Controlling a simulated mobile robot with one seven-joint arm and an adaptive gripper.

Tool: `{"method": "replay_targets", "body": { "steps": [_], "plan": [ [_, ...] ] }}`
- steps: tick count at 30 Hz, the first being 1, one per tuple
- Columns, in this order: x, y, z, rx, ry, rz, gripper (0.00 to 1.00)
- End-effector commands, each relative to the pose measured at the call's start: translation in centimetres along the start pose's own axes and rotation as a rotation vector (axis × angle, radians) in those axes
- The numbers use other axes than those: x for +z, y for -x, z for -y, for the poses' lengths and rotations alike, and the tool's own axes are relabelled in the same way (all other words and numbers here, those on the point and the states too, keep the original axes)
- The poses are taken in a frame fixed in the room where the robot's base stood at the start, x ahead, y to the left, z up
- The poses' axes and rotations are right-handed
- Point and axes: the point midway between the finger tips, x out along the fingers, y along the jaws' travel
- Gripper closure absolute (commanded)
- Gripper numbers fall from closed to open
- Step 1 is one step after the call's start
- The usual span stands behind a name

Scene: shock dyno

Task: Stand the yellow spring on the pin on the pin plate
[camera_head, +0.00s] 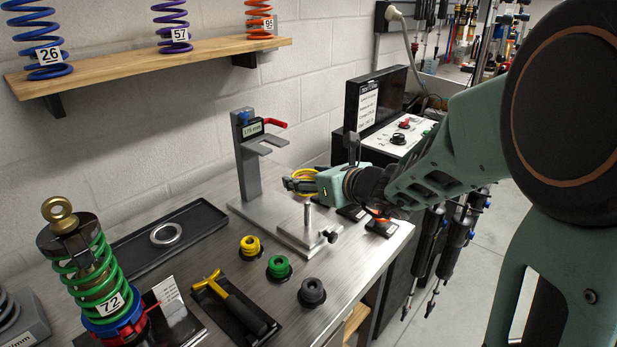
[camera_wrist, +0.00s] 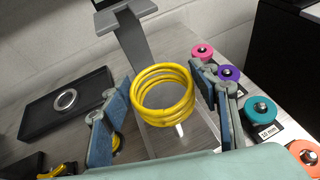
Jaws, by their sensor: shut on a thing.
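My gripper (camera_head: 297,184) is shut on the yellow spring (camera_wrist: 163,100), its two fingers on opposite sides of the coils in the wrist view. The spring looks roughly upright. In the head view the spring (camera_head: 303,172) shows partly behind the fingers, above the pin (camera_head: 307,214). The pin rises from the metal pin plate (camera_head: 298,236) on the bench. In the wrist view the pin (camera_wrist: 180,130) shows pale just below the spring's lower coils. The spring looks clear of the pin; exact centring over it cannot be told.
A grey stand (camera_head: 249,165) with a forked arm and red lever rises behind the pin plate. Yellow (camera_head: 250,246), green (camera_head: 279,267) and black (camera_head: 312,291) rubber pieces stand in front. A black tray (camera_head: 195,222) and a green-sprung shock (camera_head: 95,275) are left.

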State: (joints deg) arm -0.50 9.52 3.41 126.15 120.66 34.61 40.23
Motion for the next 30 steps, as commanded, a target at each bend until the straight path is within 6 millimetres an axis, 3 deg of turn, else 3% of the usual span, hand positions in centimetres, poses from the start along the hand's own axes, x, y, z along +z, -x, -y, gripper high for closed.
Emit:
{"method": "replay_targets", "body": {
  "steps": [30],
  "plan": [
    [-6.7, -2.7, 0.1, -0.001, -0.001, 0.001, 0.71]
  ]
}}
